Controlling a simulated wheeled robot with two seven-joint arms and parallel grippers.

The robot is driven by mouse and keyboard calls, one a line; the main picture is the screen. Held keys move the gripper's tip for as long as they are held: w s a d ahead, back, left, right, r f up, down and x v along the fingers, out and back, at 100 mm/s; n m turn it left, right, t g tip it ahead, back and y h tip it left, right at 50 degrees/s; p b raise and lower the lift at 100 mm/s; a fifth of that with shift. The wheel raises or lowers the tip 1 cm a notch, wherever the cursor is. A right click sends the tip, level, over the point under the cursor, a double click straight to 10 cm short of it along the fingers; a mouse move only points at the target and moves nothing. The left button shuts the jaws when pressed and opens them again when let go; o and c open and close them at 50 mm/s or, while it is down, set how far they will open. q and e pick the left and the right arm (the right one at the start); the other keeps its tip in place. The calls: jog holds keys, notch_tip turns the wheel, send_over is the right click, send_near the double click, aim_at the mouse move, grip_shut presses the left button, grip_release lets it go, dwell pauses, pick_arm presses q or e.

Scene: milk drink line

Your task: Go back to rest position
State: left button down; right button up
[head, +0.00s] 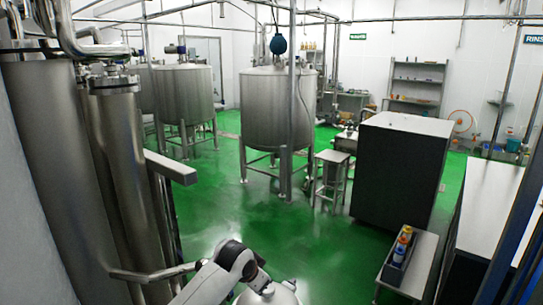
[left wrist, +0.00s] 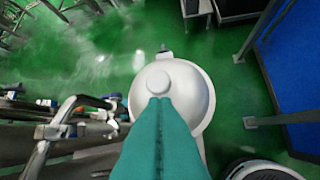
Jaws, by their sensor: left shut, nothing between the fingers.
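My left gripper (left wrist: 159,102) shows in the left wrist view as two teal fingers pressed together, with nothing between them. It points over a white rounded body with a round cap, which looks like part of me, above the green floor. In the head view my white left arm bends at the bottom centre, and its gripper cannot be made out there. My right gripper is in neither view.
Steel pipes and columns (head: 120,165) stand close at the left. A low bench (head: 412,273) with bottles (head: 402,245) in a dark tray and a dark cabinet (head: 399,172) stand at the right. Steel tanks (head: 275,110) stand farther back. Green floor (head: 300,240) is open ahead.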

pick_arm(q)
jog(key=s+a+f+n+g+b, duration=0.1)
jog(key=s+a+f+n+b, duration=0.15)
jog(key=s+f, duration=0.75)
jog(key=s+a+f+n+g+y+b, duration=0.15)
jog(key=a+f, duration=0.25)
jog(key=f, duration=1.3)
jog(key=s+a+f+n+b, duration=0.1)
jog(key=s+a+f, duration=0.4)
jog(key=f, duration=0.9)
jog(key=s+a+f+g+b, duration=0.1)
jog(key=s+a+f, duration=0.1)
jog(key=s+f, duration=0.75)
jog(key=s+a+f+g+b, duration=0.15)
jog(key=s+f, duration=0.45)
jog(key=s, duration=0.6)
jog(key=s+a+f+b, duration=0.1)
jog(key=s+a+f, duration=0.1)
jog(key=s, duration=0.8)
jog(key=s+a+f+n+b, duration=0.1)
jog(key=s+a+f, duration=0.1)
jog(key=s, duration=0.8)
jog(key=shift+s+a+f+n+g+y, duration=0.25)
jog(key=shift+f+y, duration=0.2)
jog(key=shift+f, duration=0.4)
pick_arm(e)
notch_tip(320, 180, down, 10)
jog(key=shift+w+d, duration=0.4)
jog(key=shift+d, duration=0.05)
